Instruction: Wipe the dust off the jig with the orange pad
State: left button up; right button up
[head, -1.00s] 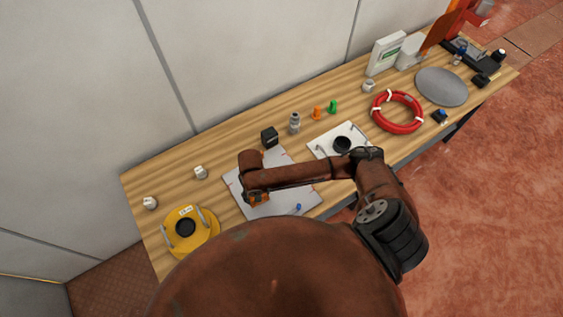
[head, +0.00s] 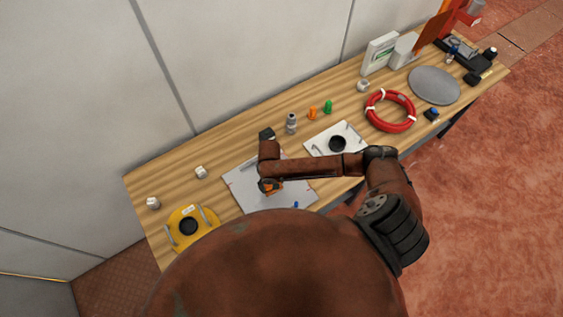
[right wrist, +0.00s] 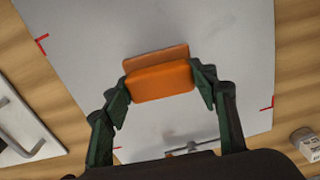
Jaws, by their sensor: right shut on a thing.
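The orange pad (right wrist: 160,78) is a small block held between the green-and-black fingers of my right gripper (right wrist: 160,90). In the head view this gripper (head: 268,187) is over the pale grey plate (head: 243,187), seemingly the jig. The plate (right wrist: 85,50) has red corner marks and faint brownish smudges near the pad in the right wrist view. I cannot tell whether the pad touches the plate. My forearm and body hide parts of the plate in the head view. My left gripper is not in view.
A yellow round fixture (head: 207,238) stands left of the plate, and a white plate with a black ring (head: 323,133) to its right. A red ring (head: 371,112) lies farther right. Bare wood shows along the back.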

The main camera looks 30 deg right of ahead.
jog(key=shift+d+p, duration=1.1)
jog(key=shift+d, duration=2.05)
notch_tip(320, 180, up, 2)
jog(key=shift+w+a+r+p, duration=0.1)
jog(key=shift+r+p, duration=0.1)
jog(key=shift+p, duration=0.75)
notch_tip(320, 180, up, 6)
jog(key=p, duration=0.6)
jog(key=shift+f+p, duration=0.2)
jog(key=shift+p, duration=0.2)
